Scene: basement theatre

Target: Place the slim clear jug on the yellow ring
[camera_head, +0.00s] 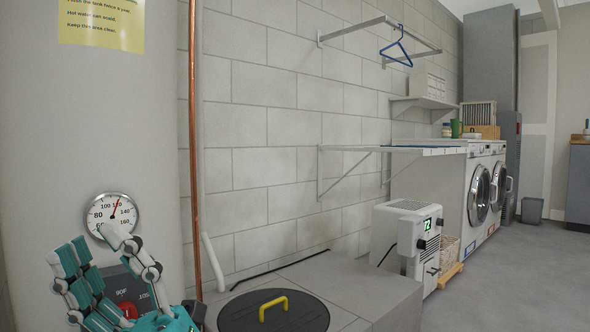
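I do not see a slim clear jug or a yellow ring in this view. My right gripper (92,247) shows at the lower left, with teal pads and grey joints. Its two fingers are spread apart with nothing held between them. It is in front of a dark box with a red button (128,309) and just below a round dial gauge (112,213). My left gripper is not in view.
A large pale tank (90,130) fills the left side, beside a copper pipe (194,150). A black round lid (240,315) with a yellow handle (273,303) lies on a grey block (365,290). A white machine (402,235) and washers (480,192) stand right. Floor (530,275) is clear.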

